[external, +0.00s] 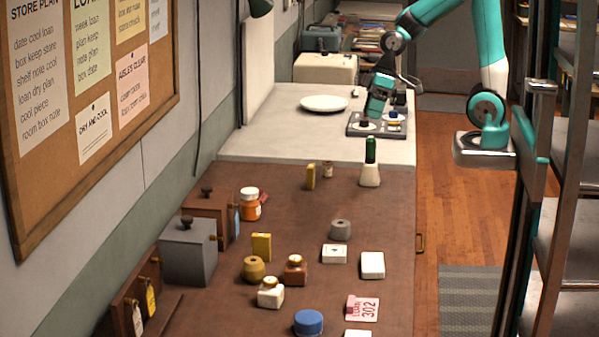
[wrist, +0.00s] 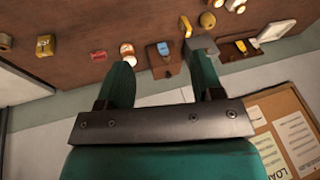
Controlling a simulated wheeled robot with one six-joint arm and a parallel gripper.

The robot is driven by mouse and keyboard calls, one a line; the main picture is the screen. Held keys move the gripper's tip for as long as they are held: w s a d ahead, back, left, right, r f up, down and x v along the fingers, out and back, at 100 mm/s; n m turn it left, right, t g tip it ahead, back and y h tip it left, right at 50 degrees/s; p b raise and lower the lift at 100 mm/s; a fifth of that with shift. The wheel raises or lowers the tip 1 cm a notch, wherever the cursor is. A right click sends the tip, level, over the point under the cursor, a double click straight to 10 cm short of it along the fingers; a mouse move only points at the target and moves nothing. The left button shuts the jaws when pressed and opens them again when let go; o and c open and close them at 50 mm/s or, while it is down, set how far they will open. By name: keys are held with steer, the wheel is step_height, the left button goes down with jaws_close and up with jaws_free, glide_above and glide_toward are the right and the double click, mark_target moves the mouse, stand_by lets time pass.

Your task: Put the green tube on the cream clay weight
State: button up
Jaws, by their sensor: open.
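The green tube (external: 370,150) stands upright on top of the cream clay weight (external: 369,174), near the far right corner of the brown counter. They look in contact; I cannot tell whether the tube's lower end sits inside the weight. My gripper (external: 374,112) is beyond them, over the grey tray on the pale counter, and apart from the tube. In the wrist view my gripper (wrist: 157,42) has its two fingers spread, with nothing held between them. I cannot make out the tube or the weight in the wrist view.
The grey tray (external: 357,129) holds small items. A white plate (external: 324,103) lies left of it. An orange jar (external: 249,204), a yellow block (external: 261,246), a grey ring-like piece (external: 341,229) and white blocks (external: 372,265) stand nearer.

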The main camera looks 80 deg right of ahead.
steer(key=s+a+r+n+g+y, duration=0.1)
steer(key=s+a+r+n+g, duration=0.2)
steer(key=s+a, duration=0.8)
steer(key=shift+s+a+r+n, duration=0.25)
steer(key=shift+s+r+n, duration=0.2)
steer(key=shift+s+n, duration=0.75)
